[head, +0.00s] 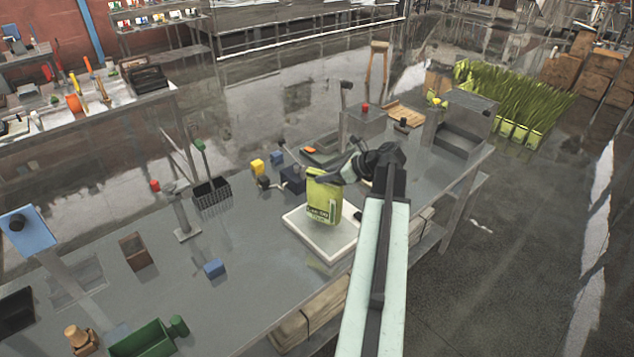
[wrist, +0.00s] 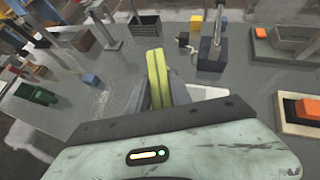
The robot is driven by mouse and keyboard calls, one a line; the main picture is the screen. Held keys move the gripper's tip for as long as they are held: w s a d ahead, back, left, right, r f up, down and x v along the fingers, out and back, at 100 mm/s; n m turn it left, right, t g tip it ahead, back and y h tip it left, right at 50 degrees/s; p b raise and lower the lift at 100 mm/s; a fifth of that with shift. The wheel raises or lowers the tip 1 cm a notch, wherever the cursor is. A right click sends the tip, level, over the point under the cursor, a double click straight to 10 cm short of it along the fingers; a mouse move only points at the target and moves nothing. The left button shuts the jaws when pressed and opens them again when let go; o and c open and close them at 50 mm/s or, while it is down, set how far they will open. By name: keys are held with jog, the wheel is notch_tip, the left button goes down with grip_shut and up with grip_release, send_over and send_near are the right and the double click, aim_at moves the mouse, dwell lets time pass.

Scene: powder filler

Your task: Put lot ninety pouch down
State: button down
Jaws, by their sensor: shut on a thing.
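A yellow-green pouch (head: 322,197) with a dark printed label is upright above a white square tray or plate (head: 298,228) on the grey bench. I cannot tell whether its bottom edge touches the plate. My gripper (head: 345,174) comes from the right and is shut on the pouch near its top. In the wrist view the top edge of the pouch (wrist: 158,78) stands between the two grey fingers. A bit of the white plate (wrist: 210,92) shows to the right of the fingers.
A black basket (head: 211,192) and yellow and blue blocks stand behind the plate. A blue block (head: 214,268) lies nearer, with a green bin (head: 142,340) at the front left. The bench (head: 245,250) is clear left of the plate. A metal stand (head: 466,125) is at the far end.

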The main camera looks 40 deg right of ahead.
aim_at(325, 184)
notch_tip(325, 184, down, 4)
jog(key=b, duration=0.4)
jog(key=shift+d+r, duration=0.1)
jog(key=shift+w+a+r, duration=0.1)
jog(key=shift+a+r, duration=0.1)
jog(key=shift+r, duration=0.05)
jog(key=shift+f, duration=0.2)
jog(key=c, duration=1.2)
grip_release()
jog(key=shift+o, duration=0.2)
